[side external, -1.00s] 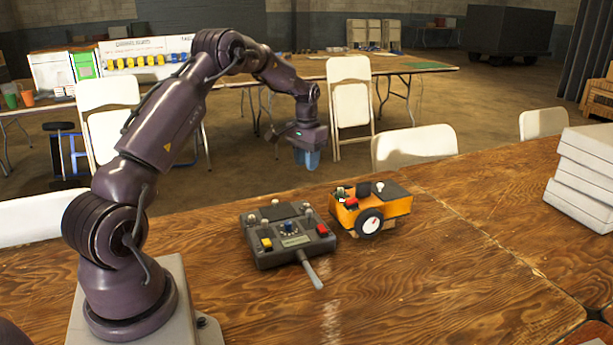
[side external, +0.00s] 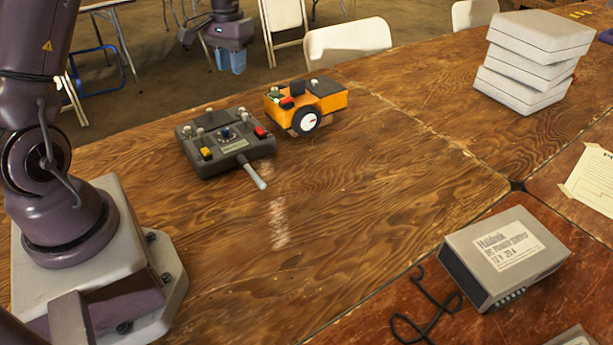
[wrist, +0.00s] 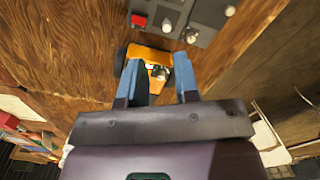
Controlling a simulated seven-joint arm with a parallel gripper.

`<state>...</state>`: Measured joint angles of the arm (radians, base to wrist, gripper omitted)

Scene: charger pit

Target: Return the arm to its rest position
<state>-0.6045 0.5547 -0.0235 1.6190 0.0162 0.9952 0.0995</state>
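My gripper (side external: 231,62) hangs pointing down in the air, above and behind the far side of the wooden table in the side view. Its two blue fingers stand apart in the wrist view (wrist: 157,62), with nothing held between them. An orange wheeled vehicle (side external: 322,102) sits on the table, apart from my gripper; it also shows beyond the fingers in the wrist view (wrist: 153,56). The upper part of my arm is cut off by the top edge of the side view.
A dark grey control box (side external: 228,147) with knobs and a pale rod lies left of the vehicle. White boxes (side external: 530,62) are stacked at the back right. A grey power supply (side external: 505,258) with a black cable lies front right. The middle of the table is clear.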

